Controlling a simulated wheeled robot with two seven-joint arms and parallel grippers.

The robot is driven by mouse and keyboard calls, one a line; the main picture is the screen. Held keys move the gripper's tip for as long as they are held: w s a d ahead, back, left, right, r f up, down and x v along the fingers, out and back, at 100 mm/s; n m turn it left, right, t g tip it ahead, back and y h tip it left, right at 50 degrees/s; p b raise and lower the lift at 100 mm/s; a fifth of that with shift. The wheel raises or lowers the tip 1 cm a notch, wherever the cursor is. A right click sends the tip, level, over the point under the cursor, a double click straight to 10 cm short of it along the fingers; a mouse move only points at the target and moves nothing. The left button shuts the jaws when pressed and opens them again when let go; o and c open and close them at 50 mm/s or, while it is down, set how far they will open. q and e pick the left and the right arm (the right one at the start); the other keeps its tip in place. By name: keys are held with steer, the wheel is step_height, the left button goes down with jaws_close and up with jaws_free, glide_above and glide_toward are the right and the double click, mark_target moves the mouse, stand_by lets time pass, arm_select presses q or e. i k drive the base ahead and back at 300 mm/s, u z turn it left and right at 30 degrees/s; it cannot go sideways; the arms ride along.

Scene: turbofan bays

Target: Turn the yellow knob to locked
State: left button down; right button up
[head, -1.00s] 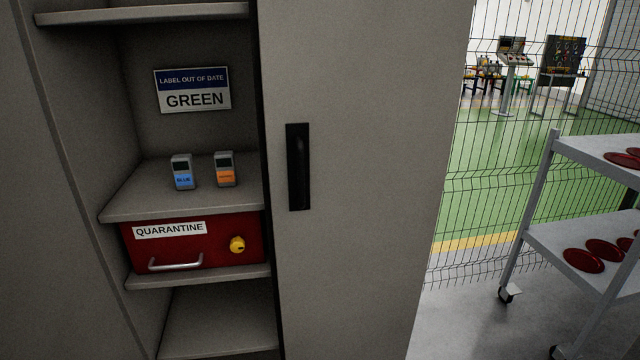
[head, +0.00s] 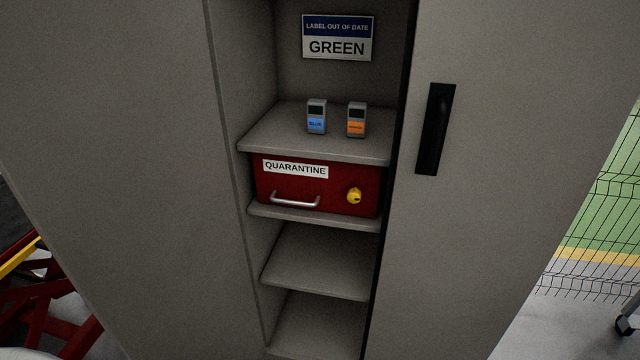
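The yellow knob (head: 354,196) sits on the right side of the front of a red drawer box (head: 338,190) labelled QUARANTINE. The box stands on a shelf inside a grey cabinet, and a silver handle (head: 295,200) is on the left of its front. The box looks closed. The knob is small here, and I cannot tell which position it points to. Neither of my grippers is in view.
A blue-labelled device (head: 316,117) and an orange-labelled device (head: 356,120) stand on the shelf above. A sign (head: 337,37) reads GREEN. A grey door with a black handle (head: 435,129) covers the cabinet's right side. Wire fence (head: 600,220) stands right; red and yellow framework (head: 45,295) lies left.

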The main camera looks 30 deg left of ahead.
mark_target(354, 195)
steer(key=k, duration=0.5)
steer(key=u, duration=0.6)
steer(key=i, duration=0.45)
steer(key=u, duration=0.1)
